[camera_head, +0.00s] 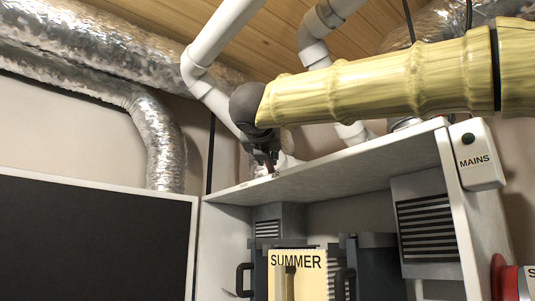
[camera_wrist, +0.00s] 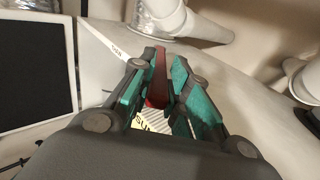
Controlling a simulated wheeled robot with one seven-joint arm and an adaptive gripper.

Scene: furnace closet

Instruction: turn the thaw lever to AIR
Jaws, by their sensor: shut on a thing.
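The thaw lever appears to be the narrow dark red bar (camera_wrist: 158,88) between my finger pads in the wrist view. My gripper (camera_wrist: 163,70) is shut on it, with teal pads on both sides. In the head view my gripper (camera_head: 268,160) is at the top front edge of the white cabinet (camera_head: 340,172), below the end of my yellow arm. Only a sliver of red shows there, and the lever's base is hidden. A small dark label on the edge by my gripper seems to read AIR (camera_head: 276,176). Another label (camera_head: 243,184) sits farther left, too small to read.
White pipes (camera_head: 215,35) and silver ducts (camera_head: 160,140) run behind and above the cabinet. A yellow SUMMER panel (camera_head: 308,283) hangs below. A black panel with a white frame (camera_head: 95,235) stands left, and a MAINS box (camera_head: 478,153) is at the right.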

